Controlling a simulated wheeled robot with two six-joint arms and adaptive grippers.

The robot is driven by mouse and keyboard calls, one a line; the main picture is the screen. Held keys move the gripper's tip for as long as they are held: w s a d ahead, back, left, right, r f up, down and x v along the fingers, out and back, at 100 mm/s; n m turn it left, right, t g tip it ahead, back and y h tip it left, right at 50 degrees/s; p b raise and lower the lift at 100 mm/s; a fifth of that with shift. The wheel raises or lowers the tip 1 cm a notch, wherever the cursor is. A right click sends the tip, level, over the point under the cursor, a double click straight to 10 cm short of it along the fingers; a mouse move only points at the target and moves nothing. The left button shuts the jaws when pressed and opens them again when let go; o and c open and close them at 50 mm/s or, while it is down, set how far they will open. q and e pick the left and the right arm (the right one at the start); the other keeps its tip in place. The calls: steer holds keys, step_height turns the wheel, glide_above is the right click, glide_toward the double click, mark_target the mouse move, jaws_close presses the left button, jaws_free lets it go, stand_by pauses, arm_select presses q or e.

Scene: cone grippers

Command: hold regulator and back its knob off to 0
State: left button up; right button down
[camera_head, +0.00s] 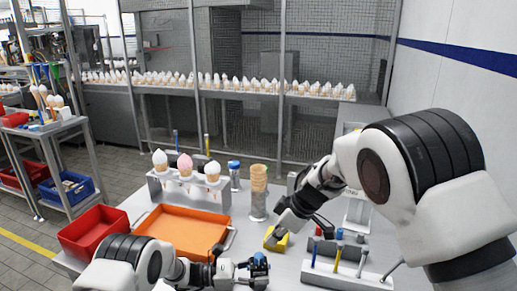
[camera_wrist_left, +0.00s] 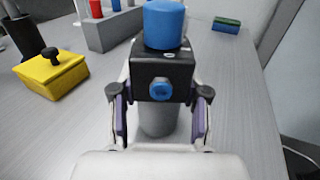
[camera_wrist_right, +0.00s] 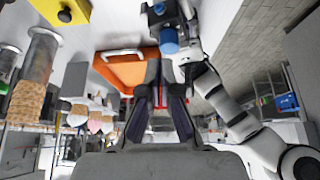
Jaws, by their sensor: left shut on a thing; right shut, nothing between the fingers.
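The regulator, a black block with a blue knob (camera_wrist_left: 165,24) on top and a smaller blue cap in front, stands upright above a grey cylinder in the left wrist view. My left gripper (camera_head: 250,270) is shut on the regulator (camera_wrist_left: 165,70), with a finger at each side. In the head view the blue knob (camera_head: 259,258) shows at the bottom middle. My right gripper (camera_head: 274,218) is shut and empty, apart from the regulator, above and behind it near a yellow box. In the right wrist view its closed fingers (camera_wrist_right: 160,85) point toward the regulator (camera_wrist_right: 160,20).
The yellow box (camera_head: 276,241) with a black knob lies near both grippers. An orange tray (camera_head: 185,232) and red bin (camera_head: 94,230) are at left. A cone rack (camera_head: 190,187) and a metal cone holder (camera_head: 258,206) stand behind. A pen rack (camera_head: 345,279) is at right.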

mark_target(259, 258)
step_height(259, 258, down, 5)
steer(key=shift+r, duration=0.1)
steer(key=shift+a, duration=0.2)
stand_by(0.6)
steer(key=shift+s, duration=0.5)
steer(key=shift+s+a, duration=0.1)
steer(key=shift+s, duration=0.05)
steer(key=shift+s+a, duration=0.1)
steer(key=shift+s, duration=0.1)
steer(key=shift+s+a, duration=0.15)
steer(key=shift+s, duration=0.1)
stand_by(0.3)
